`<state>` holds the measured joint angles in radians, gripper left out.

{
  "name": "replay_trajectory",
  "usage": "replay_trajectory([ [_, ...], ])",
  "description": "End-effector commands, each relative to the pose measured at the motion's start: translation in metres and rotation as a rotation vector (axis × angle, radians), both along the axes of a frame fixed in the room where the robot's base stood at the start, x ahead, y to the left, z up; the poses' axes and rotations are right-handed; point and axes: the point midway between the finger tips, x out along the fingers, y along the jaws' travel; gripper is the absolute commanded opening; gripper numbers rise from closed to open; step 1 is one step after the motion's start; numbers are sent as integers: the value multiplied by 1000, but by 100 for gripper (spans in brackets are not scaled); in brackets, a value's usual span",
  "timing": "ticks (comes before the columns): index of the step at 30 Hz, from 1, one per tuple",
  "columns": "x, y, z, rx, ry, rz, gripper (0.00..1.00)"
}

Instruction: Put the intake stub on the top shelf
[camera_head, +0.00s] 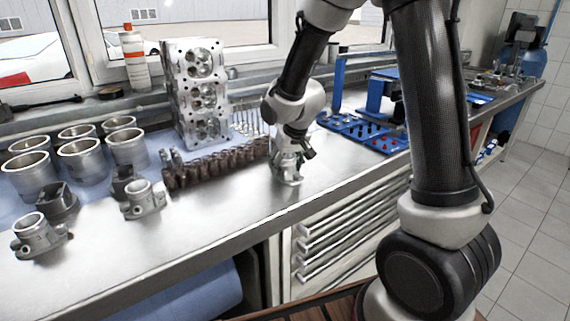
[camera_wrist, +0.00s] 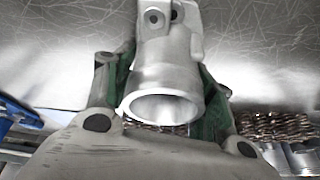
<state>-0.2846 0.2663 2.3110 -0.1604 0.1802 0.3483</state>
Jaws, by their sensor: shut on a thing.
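A silver metal intake stub with a round open mouth (camera_wrist: 165,82) sits between the green-padded fingers of my gripper in the wrist view. My gripper (camera_head: 287,160) is shut on it, just above or at the bare metal bench top; I cannot tell whether the stub touches the bench. In the head view the held stub (camera_head: 287,177) is small and partly hidden by the gripper. Two similar silver stubs, one nearer (camera_head: 36,238) and one farther (camera_head: 143,201), stand on the bench at left. I cannot make out a top shelf in either view.
Several cylinder sleeves (camera_head: 84,160) and dark parts (camera_head: 57,201) stand at left. A cylinder head (camera_head: 196,95) stands at the back. A camshaft row (camera_head: 215,166) lies left of my gripper. A blue tray (camera_head: 365,132) is at right. The front bench strip is clear above drawers (camera_head: 340,232).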

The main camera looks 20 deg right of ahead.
Motion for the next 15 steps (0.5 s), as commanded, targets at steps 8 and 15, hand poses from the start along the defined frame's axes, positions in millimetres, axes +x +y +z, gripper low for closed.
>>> replay_trajectory([
  [8,0,0,-1,0,1,0,76],
  [15,0,0,2,0,-1,0,76],
])
